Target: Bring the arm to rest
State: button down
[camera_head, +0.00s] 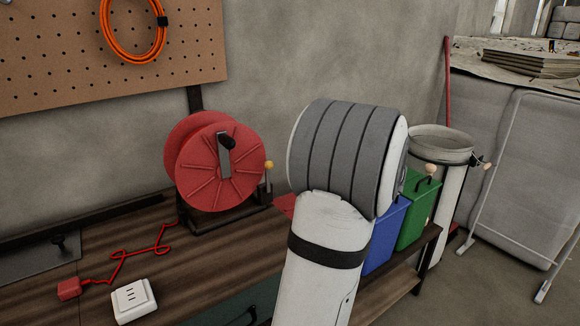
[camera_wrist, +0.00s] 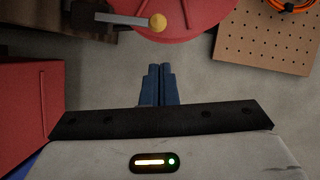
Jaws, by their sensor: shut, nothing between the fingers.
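My arm (camera_head: 340,215) rises through the middle of the head view, with a grey ribbed joint at its top. It hides my gripper in that view. In the wrist view my gripper (camera_wrist: 157,68) shows as two dark blue fingers side by side, shut and with nothing between them. The fingertips point towards the red cable reel (camera_head: 220,160), which also shows at the top of the wrist view (camera_wrist: 190,22). I see no contact between the fingers and the reel.
A brown workbench (camera_head: 80,240) carries the reel, a red plug (camera_head: 69,289) with its cord and a white socket block (camera_head: 133,300). Blue (camera_head: 385,240) and green (camera_head: 417,210) bins stand right of my arm. A pegboard (camera_head: 60,60) hangs on the wall.

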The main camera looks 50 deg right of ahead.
jog(key=s, duration=0.9)
jog(key=shift+d+r, duration=0.35)
jog(key=shift+d, duration=0.05)
jog(key=w+a+n+g+y+p, duration=0.2)
jog(key=w+a+g+y+p, duration=0.3)
jog(key=a, duration=0.6)
jog(key=w+a+n+g+p, duration=0.1)
jog(key=w+a+n+g, duration=0.15)
jog(key=w+a, duration=0.65)
jog(key=s+a+n+g+h+p, duration=0.3)
jog(key=s+a+n+p, duration=0.1)
jog(key=a, duration=0.8)
jog(key=s+a+n+g+h+p, duration=0.3)
jog(key=s+a+n+g+p, duration=0.1)
jog(key=a, duration=0.8)
jog(key=shift+s+r+n+h, duration=0.4)
jog(key=shift+n, duration=0.45)
jog(key=c, duration=2.2)
grip_release()
